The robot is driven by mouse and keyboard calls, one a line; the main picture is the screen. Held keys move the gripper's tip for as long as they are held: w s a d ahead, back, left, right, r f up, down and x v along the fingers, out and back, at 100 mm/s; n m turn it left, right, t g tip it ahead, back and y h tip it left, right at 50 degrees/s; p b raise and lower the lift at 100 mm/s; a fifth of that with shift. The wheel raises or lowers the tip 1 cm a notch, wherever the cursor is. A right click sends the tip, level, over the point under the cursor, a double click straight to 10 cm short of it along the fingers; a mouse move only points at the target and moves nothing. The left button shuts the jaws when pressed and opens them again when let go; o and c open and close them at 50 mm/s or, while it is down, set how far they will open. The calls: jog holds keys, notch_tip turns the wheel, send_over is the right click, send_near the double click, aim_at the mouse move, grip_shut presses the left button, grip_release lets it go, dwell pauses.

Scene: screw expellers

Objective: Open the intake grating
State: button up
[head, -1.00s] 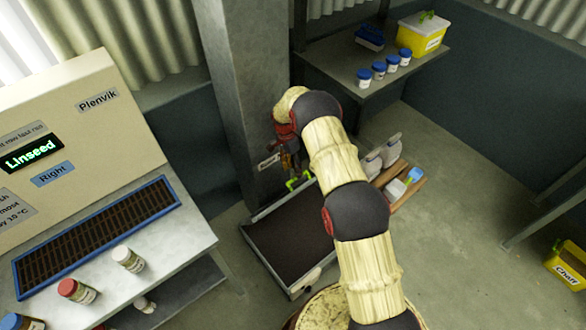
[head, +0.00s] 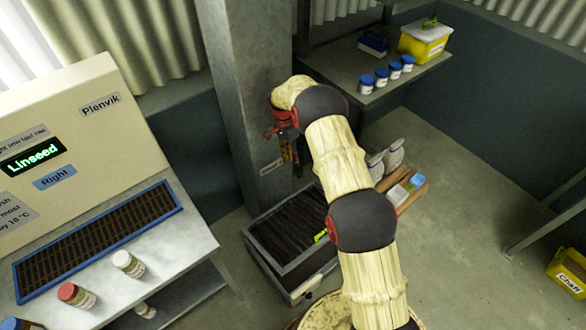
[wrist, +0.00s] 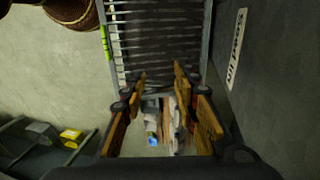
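The intake is a grey metal box on the floor beside the column. Its grating (head: 290,228) of dark bars now lies over the box, seemingly flat. The bars also show in the wrist view (wrist: 155,40). The green handle (head: 320,236) is at the grating's edge away from the column, partly behind my arm; the wrist view shows it at the left edge (wrist: 105,42). My gripper (head: 292,160) is near the column above the back of the box, apart from the handle. In the wrist view its fingers (wrist: 160,77) are spread with nothing between them.
The grey column (head: 245,100) stands close by my gripper. A labelled machine with a blue-framed grille (head: 100,240) is at left. Scoops and wooden pieces (head: 405,190) lie beyond the box. A shelf (head: 430,65) stands at the back. Open floor is at right.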

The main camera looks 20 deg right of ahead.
jog(key=shift+v, duration=1.8)
